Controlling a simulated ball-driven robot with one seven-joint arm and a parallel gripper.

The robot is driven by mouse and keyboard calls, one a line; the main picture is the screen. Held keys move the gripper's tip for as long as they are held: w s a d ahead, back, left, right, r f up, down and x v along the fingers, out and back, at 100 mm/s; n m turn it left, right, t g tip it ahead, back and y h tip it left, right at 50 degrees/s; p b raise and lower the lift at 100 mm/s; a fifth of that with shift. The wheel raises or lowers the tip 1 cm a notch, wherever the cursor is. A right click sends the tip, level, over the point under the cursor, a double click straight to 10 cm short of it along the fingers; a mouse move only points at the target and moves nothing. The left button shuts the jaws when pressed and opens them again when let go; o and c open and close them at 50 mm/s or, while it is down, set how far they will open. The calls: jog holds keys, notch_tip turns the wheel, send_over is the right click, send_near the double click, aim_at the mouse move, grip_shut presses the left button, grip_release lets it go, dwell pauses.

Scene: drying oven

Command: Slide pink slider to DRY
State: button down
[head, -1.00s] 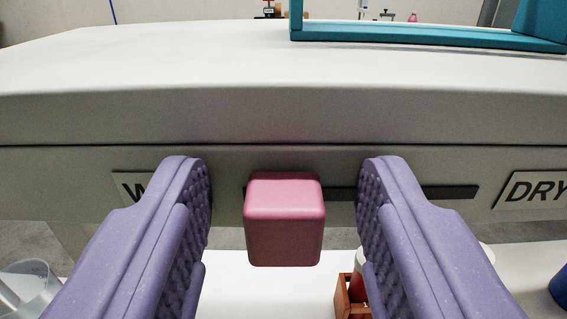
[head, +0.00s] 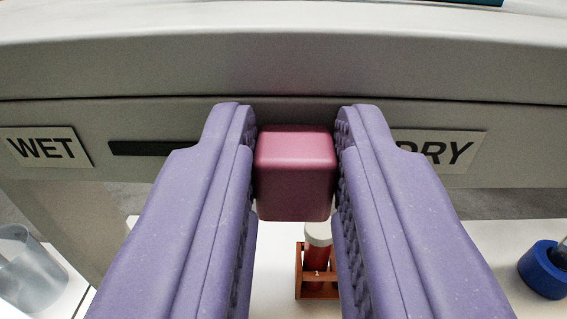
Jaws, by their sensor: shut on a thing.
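The pink slider (head: 294,172) is a rounded cube on the front face of the grey oven (head: 180,75). My gripper (head: 294,165) has its two purple fingers shut on the slider's left and right sides. The dark slot (head: 150,148) shows to the left of the fingers, its left end beside the WET label (head: 45,148). The DRY label (head: 445,152) is just right of my right finger, which covers part of its left side. The right end of the slot is hidden behind the fingers and slider.
Below the oven front, a red tube with a white cap (head: 318,245) stands in a small wooden rack (head: 300,285). A clear beaker (head: 25,270) is at lower left and a blue round holder (head: 545,272) at lower right. White surface lies between them.

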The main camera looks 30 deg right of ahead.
jog(key=shift+s+d, duration=0.2)
jog(key=shift+d, duration=0.15)
jog(key=c, duration=0.9)
grip_release()
jog(key=shift+s+d, duration=0.15)
jog(key=shift+d, duration=0.05)
jog(key=shift+a, duration=0.1)
jog(key=shift+a, duration=0.15)
jog(key=p+v, duration=0.1)
jog(key=v, duration=0.6)
jog(key=shift+s+a+p, duration=0.1)
jog(key=shift+s+p, duration=0.15)
jog(key=shift+p, duration=0.15)
